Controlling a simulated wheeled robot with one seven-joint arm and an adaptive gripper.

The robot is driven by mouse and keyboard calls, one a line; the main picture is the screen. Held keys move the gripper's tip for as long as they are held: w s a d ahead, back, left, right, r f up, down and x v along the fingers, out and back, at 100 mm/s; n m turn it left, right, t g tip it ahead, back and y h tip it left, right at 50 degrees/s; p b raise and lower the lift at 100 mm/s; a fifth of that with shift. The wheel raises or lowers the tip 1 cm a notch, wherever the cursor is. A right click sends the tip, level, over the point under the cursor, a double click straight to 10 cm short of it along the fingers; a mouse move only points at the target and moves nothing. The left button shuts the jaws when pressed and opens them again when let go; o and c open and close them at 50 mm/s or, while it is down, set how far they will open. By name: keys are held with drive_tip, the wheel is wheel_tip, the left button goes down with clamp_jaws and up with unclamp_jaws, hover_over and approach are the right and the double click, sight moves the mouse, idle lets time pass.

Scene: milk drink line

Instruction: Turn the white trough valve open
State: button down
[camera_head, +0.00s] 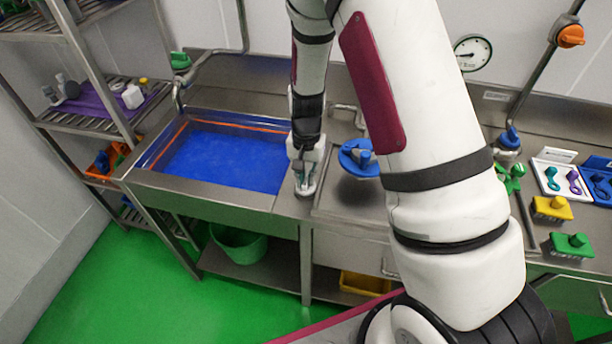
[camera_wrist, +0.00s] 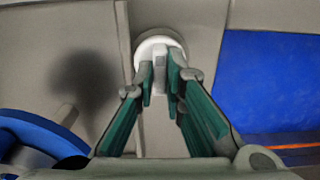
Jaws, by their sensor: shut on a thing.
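The white trough valve (camera_wrist: 147,50) shows in the wrist view as a round white body with a narrow pale grip standing up from it. My gripper (camera_wrist: 162,82) has its green-lined fingers closed on both sides of that grip. In the head view my gripper (camera_head: 304,172) points down at the steel ledge just right of the trough, with the white valve (camera_head: 305,189) at its fingertips, mostly hidden. The trough (camera_head: 230,199) has a blue inside and an orange line around its upper wall.
A blue round thing (camera_head: 352,165) sits close on the right; its rim also shows in the wrist view (camera_wrist: 45,130). A tap (camera_head: 178,95) stands at the trough's back left. Brushes (camera_head: 552,208) and trays lie on the right counter. A green bucket (camera_head: 240,243) stands below.

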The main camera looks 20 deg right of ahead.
sight(306, 180)
idle(0.5)
drive_tip(key=c, duration=1.7)
unclamp_jaws()
drive_tip(key=shift+o, duration=0.2)
wheel_tip(306, 180, up, 12)
drive_tip(key=shift+r, duration=0.1)
